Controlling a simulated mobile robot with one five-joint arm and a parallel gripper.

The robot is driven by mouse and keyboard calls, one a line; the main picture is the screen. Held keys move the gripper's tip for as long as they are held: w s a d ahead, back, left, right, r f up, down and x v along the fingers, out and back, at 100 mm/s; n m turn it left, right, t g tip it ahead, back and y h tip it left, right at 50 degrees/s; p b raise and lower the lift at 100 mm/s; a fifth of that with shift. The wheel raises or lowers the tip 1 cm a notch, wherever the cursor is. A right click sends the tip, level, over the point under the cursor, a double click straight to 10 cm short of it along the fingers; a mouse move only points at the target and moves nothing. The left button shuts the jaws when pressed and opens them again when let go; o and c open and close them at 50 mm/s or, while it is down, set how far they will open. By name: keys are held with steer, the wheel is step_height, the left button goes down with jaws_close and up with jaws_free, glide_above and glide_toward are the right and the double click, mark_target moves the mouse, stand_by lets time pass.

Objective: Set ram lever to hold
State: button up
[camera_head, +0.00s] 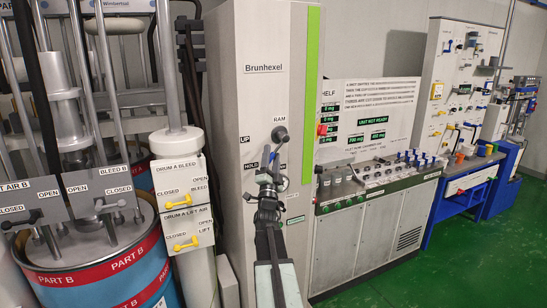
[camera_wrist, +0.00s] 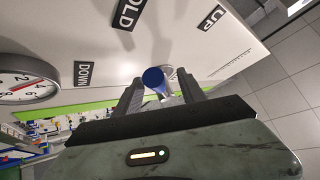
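The ram lever stands on the grey Brunhexel cabinet (camera_head: 262,45), below the RAM label (camera_head: 279,119). The fingers are spread. The wrist view also shows labels DOWN (camera_wrist: 83,73), HOLD (camera_wrist: 129,14) and UP (camera_wrist: 211,20). The lever's exact setting is unclear.
A round gauge with a red needle (camera_wrist: 25,80) sits beside DOWN. Drums with yellow-handled valves (camera_head: 184,245) stand at left. A control console (camera_head: 375,180) and a blue bench (camera_head: 460,190) stand at right. Green floor (camera_head: 450,270) is clear at front right.

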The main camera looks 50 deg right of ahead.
steer(key=shift+w, duration=0.1)
steer(key=b+v, duration=0.4)
steer(key=v, duration=0.4)
steer(key=shift+b, duration=0.4)
steer(key=shift+r, duration=0.1)
